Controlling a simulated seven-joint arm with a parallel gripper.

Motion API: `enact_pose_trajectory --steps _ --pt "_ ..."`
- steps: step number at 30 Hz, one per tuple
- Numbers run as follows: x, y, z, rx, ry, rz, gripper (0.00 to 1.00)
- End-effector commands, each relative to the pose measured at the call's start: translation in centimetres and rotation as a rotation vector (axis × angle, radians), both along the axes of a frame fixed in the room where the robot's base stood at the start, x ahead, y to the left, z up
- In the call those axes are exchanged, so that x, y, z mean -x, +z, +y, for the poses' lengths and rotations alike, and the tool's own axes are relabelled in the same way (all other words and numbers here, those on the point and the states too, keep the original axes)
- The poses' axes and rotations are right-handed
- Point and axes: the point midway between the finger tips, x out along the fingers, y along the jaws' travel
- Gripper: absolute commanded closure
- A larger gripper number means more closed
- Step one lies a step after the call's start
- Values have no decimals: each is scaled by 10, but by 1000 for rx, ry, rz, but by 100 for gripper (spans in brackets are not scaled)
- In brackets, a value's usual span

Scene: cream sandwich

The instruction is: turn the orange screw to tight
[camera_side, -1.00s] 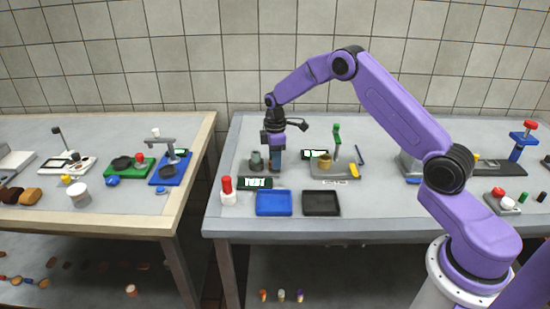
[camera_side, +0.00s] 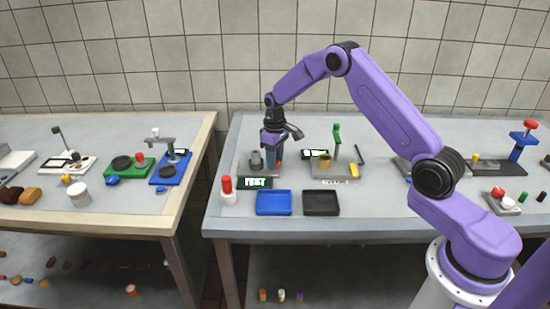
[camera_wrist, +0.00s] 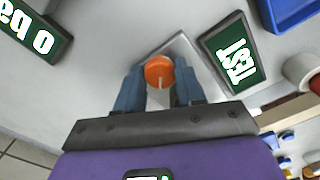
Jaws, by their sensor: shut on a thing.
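The orange screw (camera_wrist: 160,72) shows in the wrist view as a round orange head with a pale line on it, above a light grey plate (camera_wrist: 183,47). My gripper (camera_wrist: 161,86) has its two blue fingers on either side of the screw head and is shut on it.
A green sign reading TEST (camera_side: 255,183) stands in front of my gripper. A blue tray (camera_side: 274,212) and a black tray (camera_side: 321,212) lie nearer the front edge. A red-topped white bottle (camera_side: 227,190) is at left, and a grey base with a green-topped post (camera_side: 337,145) is at right.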

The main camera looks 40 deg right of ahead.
Motion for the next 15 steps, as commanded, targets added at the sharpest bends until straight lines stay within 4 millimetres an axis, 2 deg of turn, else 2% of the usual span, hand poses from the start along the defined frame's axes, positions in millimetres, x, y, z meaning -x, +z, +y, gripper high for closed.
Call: enact_pose_trajectory --steps 6,15 --pt "0 1 1 1 -191 -2 93" --pt "-1 1 1 0 -384 -2 93"
